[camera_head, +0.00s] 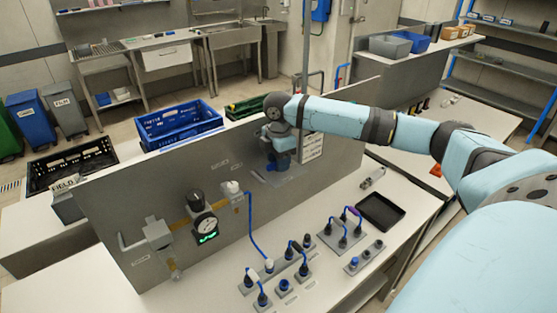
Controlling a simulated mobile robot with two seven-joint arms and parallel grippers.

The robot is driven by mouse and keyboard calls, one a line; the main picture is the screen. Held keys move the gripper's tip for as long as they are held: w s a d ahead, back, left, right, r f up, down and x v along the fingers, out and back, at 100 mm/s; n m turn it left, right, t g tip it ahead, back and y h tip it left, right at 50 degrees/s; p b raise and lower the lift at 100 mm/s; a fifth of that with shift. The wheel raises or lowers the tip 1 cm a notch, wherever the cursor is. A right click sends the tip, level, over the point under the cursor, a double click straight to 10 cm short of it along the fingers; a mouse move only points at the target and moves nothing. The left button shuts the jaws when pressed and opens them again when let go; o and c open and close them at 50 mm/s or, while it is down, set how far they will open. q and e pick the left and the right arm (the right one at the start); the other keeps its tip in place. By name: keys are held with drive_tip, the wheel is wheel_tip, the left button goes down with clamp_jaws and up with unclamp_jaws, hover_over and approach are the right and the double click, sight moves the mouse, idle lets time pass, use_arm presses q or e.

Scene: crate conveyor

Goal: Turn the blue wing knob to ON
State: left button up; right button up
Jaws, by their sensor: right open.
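My right arm comes in from the right and bends down at the wrist in front of the upright grey panel (130,215). My right gripper (279,155) points down at a grey plate (262,178) near the panel's right end. It is open, but its fingers are small and partly covered by my wrist. A dark blue part, seemingly the wing knob (281,165), shows at the fingertips above the plate. I cannot tell whether the fingers touch it, and its ON marking cannot be read. My left gripper is not in view.
On the panel are a round gauge with a green display (206,228) and a grey box (158,233). Several blue-cabled plugs and sockets (285,285) and a black tray (381,212) lie on the white bench. A blue crate (180,122) stands behind the panel.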

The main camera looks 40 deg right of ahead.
wheel_tip(320, 180, up, 14)
drive_tip(key=b, duration=0.2)
drive_tip(key=shift+f, duration=0.1)
idle(0.5)
idle(0.3)
